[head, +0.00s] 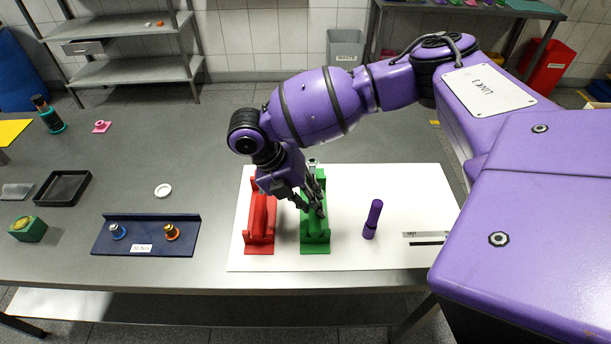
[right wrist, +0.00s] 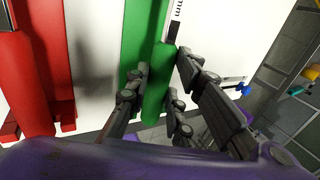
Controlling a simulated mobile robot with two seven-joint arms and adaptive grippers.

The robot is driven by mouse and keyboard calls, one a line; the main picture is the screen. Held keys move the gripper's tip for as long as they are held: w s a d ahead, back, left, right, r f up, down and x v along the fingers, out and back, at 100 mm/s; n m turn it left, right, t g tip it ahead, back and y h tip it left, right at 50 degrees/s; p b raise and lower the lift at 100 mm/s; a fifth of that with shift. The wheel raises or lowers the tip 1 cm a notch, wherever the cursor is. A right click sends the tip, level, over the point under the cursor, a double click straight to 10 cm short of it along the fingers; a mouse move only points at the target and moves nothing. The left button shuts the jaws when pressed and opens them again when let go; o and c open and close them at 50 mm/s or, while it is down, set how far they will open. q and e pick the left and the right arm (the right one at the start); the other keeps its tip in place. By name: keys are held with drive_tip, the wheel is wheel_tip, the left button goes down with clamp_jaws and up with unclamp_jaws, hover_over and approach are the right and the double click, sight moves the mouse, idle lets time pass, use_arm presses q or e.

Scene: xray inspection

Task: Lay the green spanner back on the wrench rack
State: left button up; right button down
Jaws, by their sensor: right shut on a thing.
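The green spanner (right wrist: 155,88) shows in the right wrist view as a rounded green bar between the fingers of my right gripper (right wrist: 160,105). In the head view my right gripper (head: 312,207) points down, shut on it at the green cradle (head: 315,248). The cradle stands on a white board, and the bar lies along it; whether it fully rests there I cannot tell. My fingers hide part of the bar. Left of it is a red cradle (head: 260,248) with a red bar (head: 262,215) in it. My left gripper is not in view.
A purple handle (head: 373,218) is on the white board (head: 345,260), right of the green cradle. A navy rack (head: 112,241) with two small fittings stands to the left.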

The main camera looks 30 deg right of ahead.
drive_tip(key=shift+f, duration=0.15)
drive_tip(key=shift+f, duration=0.3)
idle(0.3)
drive_tip(key=c, duration=1.6)
unclamp_jaws()
drive_tip(key=shift+o, duration=0.7)
drive_tip(key=shift+a+r, duration=0.1)
drive_tip(key=shift+r, duration=0.2)
drive_tip(key=v, duration=1.1)
drive_tip(key=shift+r, duration=0.25)
